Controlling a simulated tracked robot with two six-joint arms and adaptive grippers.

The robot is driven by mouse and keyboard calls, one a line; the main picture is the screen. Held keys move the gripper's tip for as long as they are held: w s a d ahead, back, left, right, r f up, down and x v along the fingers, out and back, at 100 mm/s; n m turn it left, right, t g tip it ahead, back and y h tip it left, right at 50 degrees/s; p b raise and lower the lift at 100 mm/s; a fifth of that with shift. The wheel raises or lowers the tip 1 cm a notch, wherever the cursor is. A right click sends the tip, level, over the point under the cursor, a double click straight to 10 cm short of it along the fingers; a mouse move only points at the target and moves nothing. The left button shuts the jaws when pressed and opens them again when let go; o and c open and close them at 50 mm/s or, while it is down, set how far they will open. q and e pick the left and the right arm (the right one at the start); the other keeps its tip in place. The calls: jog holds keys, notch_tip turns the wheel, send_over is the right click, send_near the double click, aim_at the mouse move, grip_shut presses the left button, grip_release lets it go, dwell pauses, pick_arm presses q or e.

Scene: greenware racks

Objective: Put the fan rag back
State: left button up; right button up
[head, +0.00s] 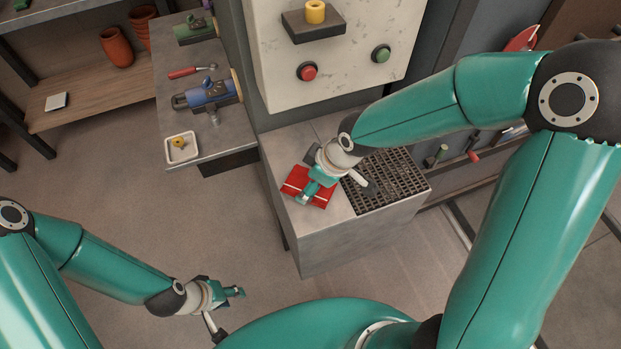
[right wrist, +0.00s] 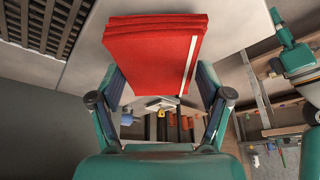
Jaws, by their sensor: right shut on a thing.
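The rag is a red folded cloth with a pale stripe (head: 297,178), at the left part of the grey bench top in the head view. It fills the upper middle of the right wrist view (right wrist: 155,45), its folded layers showing. My right gripper (head: 308,192) is over the rag, with one finger on each side of it, shut on it. I cannot tell whether the rag touches the bench top. My left gripper (head: 236,292) is low over the floor, away from the bench, with nothing visible in it; its finger gap is unclear.
The grey bench (head: 340,245) has a dark grate (head: 388,183) right of the rag. A panel with a red button (head: 307,71) and a green button (head: 381,54) stands behind. A side counter holds a white tray (head: 181,148) and a blue tool (head: 207,94). Open floor lies left of the bench.

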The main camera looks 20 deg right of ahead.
jog(key=shift+f+b, duration=0.55)
jog(key=o, duration=1.1)
jog(key=shift+c, duration=0.2)
jog(key=shift+r, duration=0.1)
